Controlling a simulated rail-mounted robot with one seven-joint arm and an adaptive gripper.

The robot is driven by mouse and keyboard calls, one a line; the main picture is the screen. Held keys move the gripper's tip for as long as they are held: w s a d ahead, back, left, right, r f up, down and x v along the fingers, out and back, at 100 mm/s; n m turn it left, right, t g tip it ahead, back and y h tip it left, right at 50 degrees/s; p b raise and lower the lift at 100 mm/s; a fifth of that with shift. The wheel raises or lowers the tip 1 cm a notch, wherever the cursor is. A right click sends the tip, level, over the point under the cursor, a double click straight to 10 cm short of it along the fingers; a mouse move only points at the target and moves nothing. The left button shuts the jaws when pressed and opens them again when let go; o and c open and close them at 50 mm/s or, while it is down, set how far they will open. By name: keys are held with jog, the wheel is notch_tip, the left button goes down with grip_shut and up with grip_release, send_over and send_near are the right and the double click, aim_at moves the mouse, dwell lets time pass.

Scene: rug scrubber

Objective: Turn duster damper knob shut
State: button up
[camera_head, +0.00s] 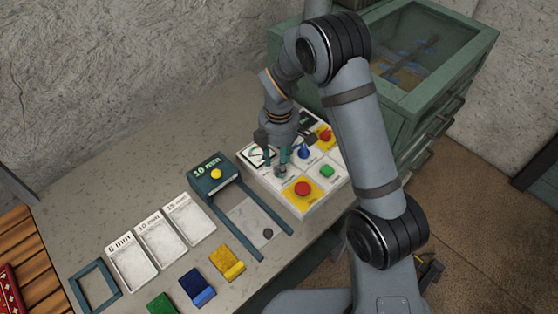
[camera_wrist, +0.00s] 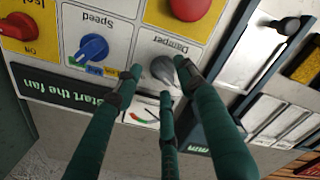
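The damper knob (camera_wrist: 163,70) is a grey knob on a white panel square labelled "Damper", seen upside down in the wrist view. My gripper (camera_wrist: 160,78) has three teal fingers spread around the knob. A gap shows between the left fingertip and the knob; the right fingertip appears close beside it. Whether any finger touches the knob is unclear. In the head view my gripper (camera_head: 275,160) is over the left part of the control panel (camera_head: 262,184), and the damper knob is largely hidden by the fingers.
A blue speed knob (camera_wrist: 94,48) is left of the fingers in the wrist view, with a red button (camera_wrist: 189,8) above. A dial gauge (camera_wrist: 146,114) lies near the lower finger. A "10 mm" frame (camera_head: 208,177) stands beside the panel; a green cabinet (camera_head: 398,108) stands behind.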

notch_tip(320, 180, up, 12)
dwell(0.6)
dwell(0.4)
notch_tip(320, 180, down, 11)
jog(key=shift+f, duration=0.5)
dwell(0.3)
